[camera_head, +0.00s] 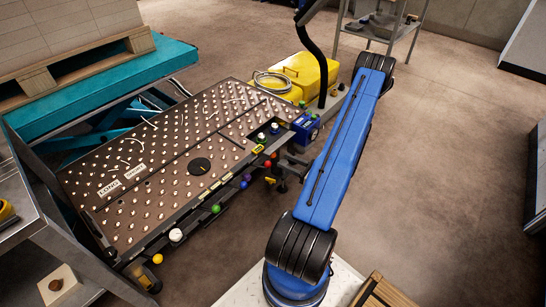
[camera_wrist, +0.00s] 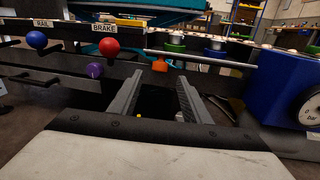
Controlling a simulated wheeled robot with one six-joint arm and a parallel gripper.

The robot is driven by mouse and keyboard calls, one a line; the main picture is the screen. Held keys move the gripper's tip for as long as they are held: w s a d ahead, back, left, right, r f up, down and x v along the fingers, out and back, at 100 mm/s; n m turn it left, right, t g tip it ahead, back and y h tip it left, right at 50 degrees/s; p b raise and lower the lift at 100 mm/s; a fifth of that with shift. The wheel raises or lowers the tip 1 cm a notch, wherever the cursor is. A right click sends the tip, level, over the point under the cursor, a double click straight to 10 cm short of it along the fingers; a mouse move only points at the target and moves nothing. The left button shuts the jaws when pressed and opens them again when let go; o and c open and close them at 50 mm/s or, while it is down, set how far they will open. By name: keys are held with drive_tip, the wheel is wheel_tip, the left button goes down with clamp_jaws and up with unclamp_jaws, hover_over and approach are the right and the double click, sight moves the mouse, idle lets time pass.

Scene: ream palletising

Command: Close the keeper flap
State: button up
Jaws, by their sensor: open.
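No part is plainly labelled as the keeper flap, and I cannot tell which one it is. My gripper (camera_wrist: 160,82) is open in the wrist view, with nothing seen between its fingers. The control edge of the ball-top table (camera_wrist: 125,48) runs across the view, with a blue knob (camera_wrist: 37,40) by the RAIL label and a red knob (camera_wrist: 109,46) by the BRAKE label. In the head view my gripper is small and dark at the table's right edge, mostly hidden by my arm.
A blue box with a round dial (camera_wrist: 285,88) stands close right of my gripper. A purple knob (camera_wrist: 94,70) is to the left. The ball-top table (camera_head: 150,165) fills the left; yellow cases (camera_head: 310,75) stand behind it. Open floor (camera_head: 450,170) lies to the right.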

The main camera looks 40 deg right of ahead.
sight(273, 156)
drive_tip(key=shift+x, duration=3.9)
drive_tip(key=shift+a, duration=0.1)
drive_tip(key=c, duration=1)
